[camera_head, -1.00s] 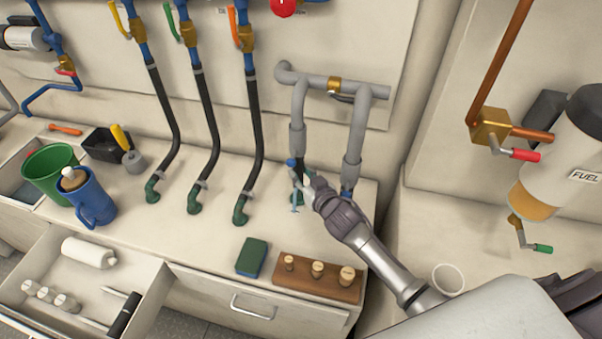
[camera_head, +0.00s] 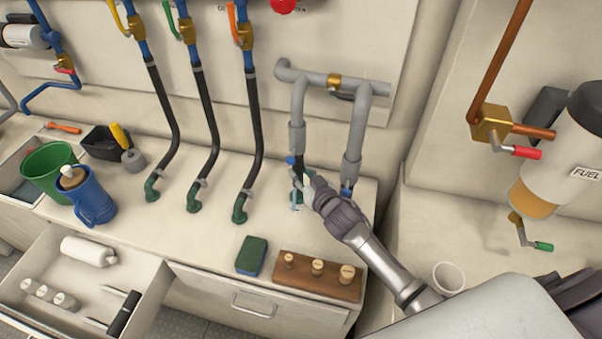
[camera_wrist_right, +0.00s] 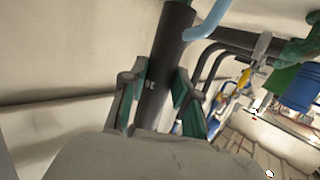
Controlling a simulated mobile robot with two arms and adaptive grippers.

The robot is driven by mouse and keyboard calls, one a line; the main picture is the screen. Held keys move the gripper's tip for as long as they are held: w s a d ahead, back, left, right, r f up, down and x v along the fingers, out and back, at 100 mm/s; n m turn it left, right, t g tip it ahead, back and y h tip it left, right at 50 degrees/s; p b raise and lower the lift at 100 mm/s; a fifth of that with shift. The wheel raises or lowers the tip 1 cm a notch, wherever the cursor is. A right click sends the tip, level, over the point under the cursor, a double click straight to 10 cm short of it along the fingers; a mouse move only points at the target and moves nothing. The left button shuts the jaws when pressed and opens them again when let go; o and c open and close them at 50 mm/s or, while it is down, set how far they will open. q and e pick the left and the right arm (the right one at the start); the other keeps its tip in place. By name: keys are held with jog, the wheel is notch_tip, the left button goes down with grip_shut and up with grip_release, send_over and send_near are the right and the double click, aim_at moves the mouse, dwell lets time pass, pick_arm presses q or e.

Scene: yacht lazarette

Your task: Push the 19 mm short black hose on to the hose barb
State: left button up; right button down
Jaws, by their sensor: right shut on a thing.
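My right gripper (camera_head: 301,184) is at the foot of the left grey pipe, above the bench. In the right wrist view its green-padded fingers (camera_wrist_right: 160,92) are shut on the short black hose (camera_wrist_right: 163,62), with a pale mark on its side. In the head view only a small dark part of the hose (camera_head: 298,172) shows beside the fingers, below the grey pipe's sleeve (camera_head: 297,137). A green fitting (camera_head: 296,196) shows partly behind the gripper. I cannot tell whether the hose touches a barb; the hose ends are not clear. My left gripper is out of view.
Several long black hoses (camera_head: 207,120) run down to green elbows (camera_head: 194,198) on the bench at left. A second grey pipe (camera_head: 356,135) stands close on the right. A wooden block with plugs (camera_head: 310,283) and a green sponge (camera_head: 252,256) lie in front. A pale blue tube (camera_wrist_right: 207,20) is near the hose.

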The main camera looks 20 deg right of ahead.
jog(key=shift+s+f+b, duration=0.1)
jog(key=shift+f+b, duration=1.2)
jog(key=shift+f, duration=0.5)
jog(key=c, duration=0.8)
grip_release()
jog(key=shift+r, duration=0.1)
jog(key=v, duration=1.2)
